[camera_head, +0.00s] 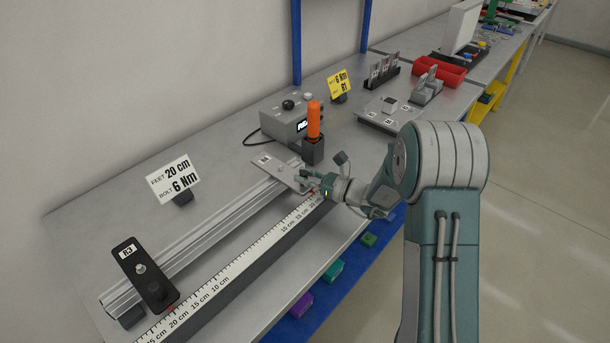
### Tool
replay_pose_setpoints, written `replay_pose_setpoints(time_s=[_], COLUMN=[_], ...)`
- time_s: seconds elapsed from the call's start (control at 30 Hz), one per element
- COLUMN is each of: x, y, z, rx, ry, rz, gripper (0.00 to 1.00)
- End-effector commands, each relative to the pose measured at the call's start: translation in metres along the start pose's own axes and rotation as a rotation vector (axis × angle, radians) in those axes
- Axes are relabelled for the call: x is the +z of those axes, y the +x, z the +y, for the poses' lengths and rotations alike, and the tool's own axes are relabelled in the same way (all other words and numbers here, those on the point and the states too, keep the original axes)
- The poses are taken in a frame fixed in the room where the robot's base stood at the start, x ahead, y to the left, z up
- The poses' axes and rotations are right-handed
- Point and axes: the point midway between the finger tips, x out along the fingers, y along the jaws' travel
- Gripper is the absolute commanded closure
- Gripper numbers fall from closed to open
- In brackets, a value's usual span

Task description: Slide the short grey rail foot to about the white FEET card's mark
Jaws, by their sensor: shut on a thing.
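The short grey rail foot (268,168) is a flat grey plate with a small label, lying across the right end of the silver rail (212,222). My gripper (306,180) is shut on its near right end; the fingers partly hide that end. The white FEET card (172,178) reads "FEET 20 cm, BOLT 6 Nm" and stands behind the rail. A ruler (240,268) runs along the rail's front, with red marks near both ends. The grey foot's end and my gripper are near the right red mark; the exact reading there is hidden.
A black foot (133,258) labelled R3 crosses the rail's left end. Close behind the grey foot stand an orange-handled tool (314,118) in a dark holder and a grey box (283,118). A yellow card (339,84) stands farther back. Bench front edge is close to the ruler.

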Motion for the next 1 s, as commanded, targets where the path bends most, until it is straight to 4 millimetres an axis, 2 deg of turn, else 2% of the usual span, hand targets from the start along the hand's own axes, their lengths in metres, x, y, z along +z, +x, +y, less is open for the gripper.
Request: replay_pose_setpoints(time_s=[0.13, 0.37, 0.4, 0.47, 0.5, 0.87, 1.0], x=[0.001, 0.0, 0.0, 0.0, 0.0, 0.0, 0.0], y=[0.005, 0.005, 0.005, 0.005, 0.005, 0.003, -0.011], z=[0.016, 0.017, 0.017, 0.017, 0.017, 0.016, 0.015], rx=[0.003, 0.002, 0.002, 0.002, 0.002, 0.001, -0.002], ry=[0.002, 0.0, 0.0, 0.0, 0.0, 0.0, 0.0], rz=[-0.001, -0.001, -0.001, -0.001, -0.001, 0.0, 0.0], gripper=[1.0, 1.0, 0.67, 0.4, 0.35, 0.35, 0.35])
